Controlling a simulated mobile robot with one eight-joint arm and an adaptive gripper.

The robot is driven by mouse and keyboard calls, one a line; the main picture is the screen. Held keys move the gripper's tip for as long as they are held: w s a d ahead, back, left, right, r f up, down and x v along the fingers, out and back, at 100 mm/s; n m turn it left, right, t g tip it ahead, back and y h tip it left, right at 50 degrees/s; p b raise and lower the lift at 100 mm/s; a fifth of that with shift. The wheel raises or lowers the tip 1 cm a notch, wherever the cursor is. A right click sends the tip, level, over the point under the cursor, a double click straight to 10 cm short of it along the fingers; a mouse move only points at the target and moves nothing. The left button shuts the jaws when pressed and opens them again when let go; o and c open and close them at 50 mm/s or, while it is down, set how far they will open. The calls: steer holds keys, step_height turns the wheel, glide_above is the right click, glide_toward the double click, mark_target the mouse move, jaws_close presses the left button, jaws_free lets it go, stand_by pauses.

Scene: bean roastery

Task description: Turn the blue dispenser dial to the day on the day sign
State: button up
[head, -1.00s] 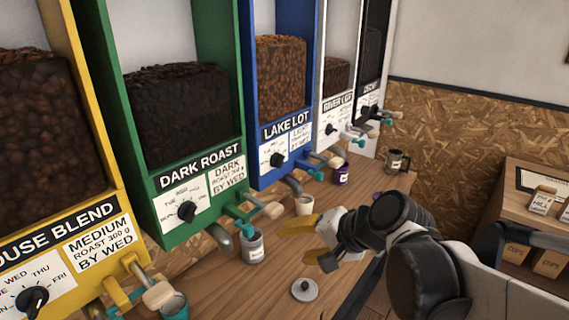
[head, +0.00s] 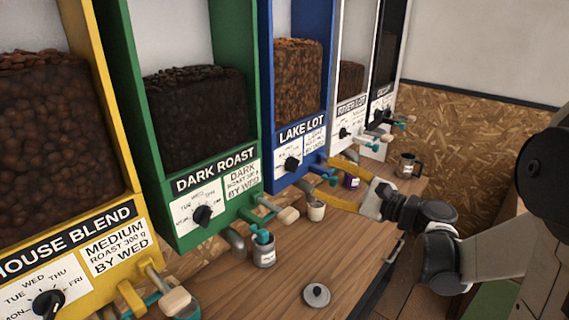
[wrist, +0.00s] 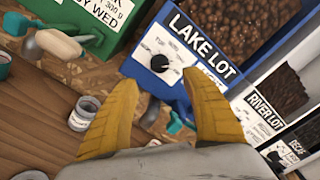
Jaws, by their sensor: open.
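The blue dispenser (head: 266,95), labelled LAKE LOT, stands in the middle of the row. Its black dial (head: 292,164) sits on a white face with day marks; I cannot read where it points. The dial also shows in the wrist view (wrist: 160,63), just beyond and between my fingertips. My gripper (head: 314,174) has yellow fingers spread apart, in front of the blue dispenser's lower front. It is empty and seems apart from the dial. A white card (head: 315,143) is beside the dial, its text too small to read. I cannot make out a separate day sign.
Teal levers and spouts jut out below.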

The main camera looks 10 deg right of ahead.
mark_target(297, 167)
steer(key=b+x, duration=0.2)
steer(key=x, duration=0.8)
steer(key=shift+s, duration=0.1)
steer(key=c, duration=1.2)
